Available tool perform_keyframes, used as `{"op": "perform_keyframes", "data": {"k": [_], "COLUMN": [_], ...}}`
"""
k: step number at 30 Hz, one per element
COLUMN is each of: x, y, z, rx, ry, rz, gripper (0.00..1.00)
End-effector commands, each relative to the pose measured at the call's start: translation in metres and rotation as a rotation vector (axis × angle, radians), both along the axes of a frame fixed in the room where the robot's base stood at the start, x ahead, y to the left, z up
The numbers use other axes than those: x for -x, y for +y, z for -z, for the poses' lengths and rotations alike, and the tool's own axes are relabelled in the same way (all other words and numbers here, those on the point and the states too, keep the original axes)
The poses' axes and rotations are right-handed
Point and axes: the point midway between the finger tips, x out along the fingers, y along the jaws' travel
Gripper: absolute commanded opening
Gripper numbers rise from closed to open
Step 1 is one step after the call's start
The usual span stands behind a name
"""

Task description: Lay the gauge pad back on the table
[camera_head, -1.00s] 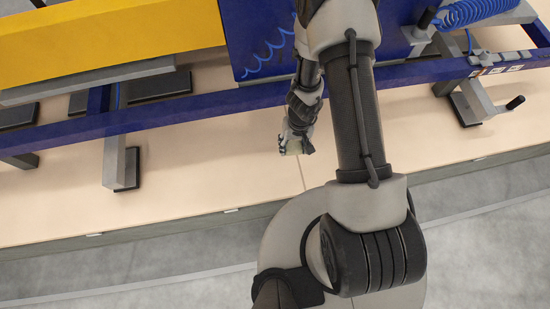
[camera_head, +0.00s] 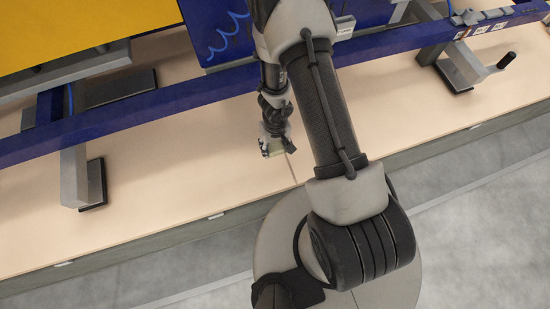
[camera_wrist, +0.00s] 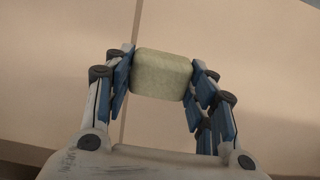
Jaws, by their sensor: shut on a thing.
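The gauge pad (camera_wrist: 161,75) is a small pale yellow-green block with rounded corners. In the wrist view it sits between the two blue-padded fingers of my gripper (camera_wrist: 160,85), which is shut on it. In the head view my gripper (camera_head: 274,148) points down over the tan table (camera_head: 190,180), near its front edge, and the pad (camera_head: 272,149) shows only as a small pale patch at the fingertips. I cannot tell how high the pad is above the table top. A thin seam in the table runs beside it.
A blue frame rail (camera_head: 130,117) crosses behind my gripper, with a grey leg (camera_head: 74,178) on a black foot at left. A grey clamp with a black handle (camera_head: 505,62) stands at right. The table front between them is clear.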

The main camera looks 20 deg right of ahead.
Motion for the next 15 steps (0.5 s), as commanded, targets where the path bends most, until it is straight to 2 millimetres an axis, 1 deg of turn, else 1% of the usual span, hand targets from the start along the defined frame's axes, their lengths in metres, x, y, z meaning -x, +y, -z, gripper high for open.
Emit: {"op": "perform_keyframes", "data": {"k": [1, 3, 11, 15], "x": [0.0, 0.0, 0.0, 0.0], "y": [0.0, 0.0, 0.0, 0.0], "z": [0.012, 0.018, 0.027, 0.045], "rx": [0.0, 0.0, 0.0, 0.0], "ry": [0.0, 0.0, -0.001, 0.0], "rz": [0.0, 0.0, 0.0, 0.0], "gripper": [0.32, 0.32, 0.32, 0.32]}}
